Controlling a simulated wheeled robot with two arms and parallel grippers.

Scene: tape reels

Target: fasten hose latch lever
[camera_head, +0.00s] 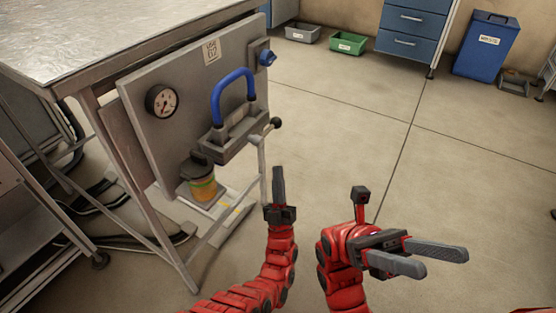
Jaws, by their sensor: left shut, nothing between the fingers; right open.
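A grey panel (195,85) stands upright at the side of a metal table. A blue U-shaped hose (233,84) has both ends at a dark grey block (235,135) on the panel. A lever with a black ball knob (276,122) sticks out at the block's right end. Whether it is latched, I cannot tell. My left gripper (278,170) points up, shut and empty, below the knob and apart from it in the picture. My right gripper (446,262) is open and empty, pointing right over the floor, away from the panel.
The panel also carries a round gauge (161,101), a blue knob (267,58) and a jar with yellow-orange contents (203,188). The metal table (110,35) is at upper left. Blue drawers (410,25) and a blue bin (487,45) stand far back. The floor between is clear.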

